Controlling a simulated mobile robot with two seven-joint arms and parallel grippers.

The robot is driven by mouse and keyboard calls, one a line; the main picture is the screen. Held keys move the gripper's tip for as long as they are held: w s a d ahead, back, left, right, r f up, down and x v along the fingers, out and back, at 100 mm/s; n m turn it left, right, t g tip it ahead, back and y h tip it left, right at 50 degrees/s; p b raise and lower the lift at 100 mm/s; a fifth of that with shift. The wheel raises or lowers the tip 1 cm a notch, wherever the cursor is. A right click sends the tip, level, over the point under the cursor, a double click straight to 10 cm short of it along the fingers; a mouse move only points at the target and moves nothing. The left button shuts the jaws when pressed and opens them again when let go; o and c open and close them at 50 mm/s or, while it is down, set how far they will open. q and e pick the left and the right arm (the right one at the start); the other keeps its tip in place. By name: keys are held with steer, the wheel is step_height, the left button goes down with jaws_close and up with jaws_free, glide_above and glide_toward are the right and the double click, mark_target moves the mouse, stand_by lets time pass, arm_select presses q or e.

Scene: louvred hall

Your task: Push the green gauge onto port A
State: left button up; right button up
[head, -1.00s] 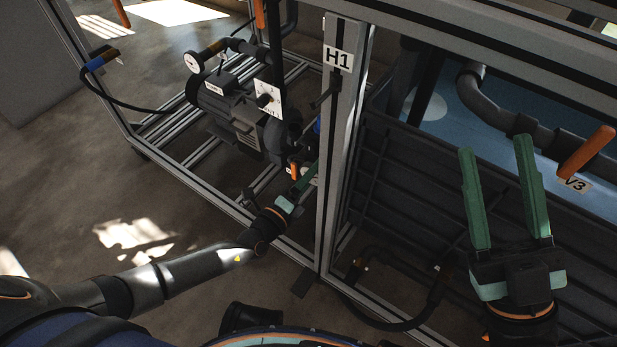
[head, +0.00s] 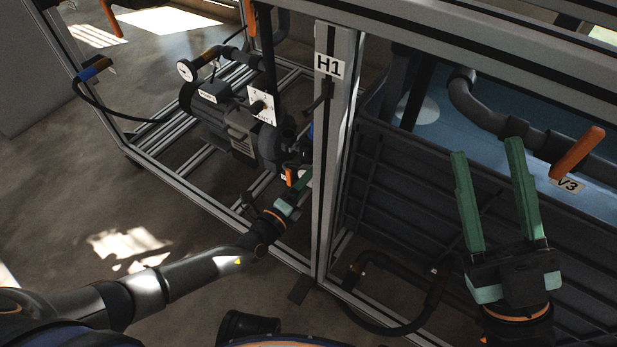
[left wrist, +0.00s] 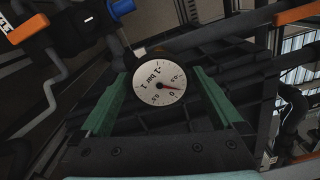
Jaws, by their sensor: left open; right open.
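A round gauge (left wrist: 159,82) with a white face, a red needle and a bar scale shows in the left wrist view. It lies between the two green fingers of my left gripper (left wrist: 160,100), which are open. No green shows on the gauge itself, and its back and stem are hidden. In the head view my left gripper (head: 303,180) reaches in low beside the H1 post, partly hidden. My right gripper (head: 487,150) is open and empty at the right, in front of the dark ribbed panel. I cannot make out port A.
A post labelled H1 (head: 329,65) stands just right of my left gripper. Behind is a pump (head: 225,120) in a metal frame, with another white-faced gauge (head: 184,70). An orange valve handle (head: 577,152) by the V3 label is close to my right gripper. Open floor lies left.

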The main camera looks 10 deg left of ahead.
arm_select(q)
steer(key=shift+s, duration=0.1)
steer(key=v, duration=0.6)
steer(key=shift+s+a, duration=0.15)
steer(key=shift+s, duration=0.25)
